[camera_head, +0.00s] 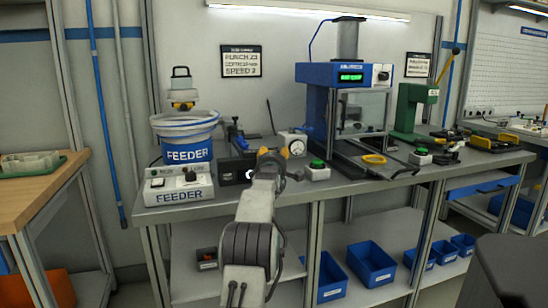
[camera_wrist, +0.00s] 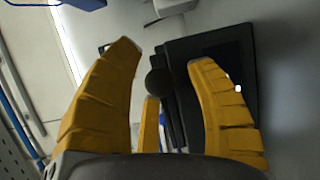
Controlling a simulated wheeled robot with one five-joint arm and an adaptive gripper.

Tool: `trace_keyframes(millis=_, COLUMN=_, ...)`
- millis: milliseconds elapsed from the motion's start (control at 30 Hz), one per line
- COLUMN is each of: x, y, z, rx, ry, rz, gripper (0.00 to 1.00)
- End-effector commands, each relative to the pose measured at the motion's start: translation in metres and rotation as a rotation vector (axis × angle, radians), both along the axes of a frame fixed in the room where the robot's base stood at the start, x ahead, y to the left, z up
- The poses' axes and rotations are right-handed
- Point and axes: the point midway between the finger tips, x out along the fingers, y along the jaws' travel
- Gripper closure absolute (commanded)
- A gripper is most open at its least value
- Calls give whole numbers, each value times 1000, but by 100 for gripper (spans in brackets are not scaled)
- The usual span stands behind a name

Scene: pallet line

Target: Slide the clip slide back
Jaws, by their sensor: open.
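My gripper (camera_wrist: 162,62) is open in the wrist view, with its yellow fingers spread apart. A round black knob (camera_wrist: 159,82) shows between the fingers, next to a dark flat device (camera_wrist: 212,45); the knob looks like the handle of the clip slide, but I cannot tell for sure. I cannot tell whether any finger touches it. In the head view my gripper (camera_head: 273,153) is over the bench, right of a black box (camera_head: 234,171). My arm and gripper hide part of the bench there, and the slide is not clearly visible.
A blue and white feeder bowl (camera_head: 186,135) stands left on the grey bench (camera_head: 170,214). A blue press (camera_head: 342,75) and a green hand press (camera_head: 413,108) stand further right.

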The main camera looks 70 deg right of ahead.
Motion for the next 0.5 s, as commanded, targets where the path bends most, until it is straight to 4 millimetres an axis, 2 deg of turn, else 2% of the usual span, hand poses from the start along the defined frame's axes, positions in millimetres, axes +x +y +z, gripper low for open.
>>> trace_keyframes(millis=67, x=0, y=0, z=0, rx=0, ry=0, rz=0, gripper=47)
trace_keyframes(millis=500, x=0, y=0, z=0, rx=0, ry=0, rz=0, gripper=86)
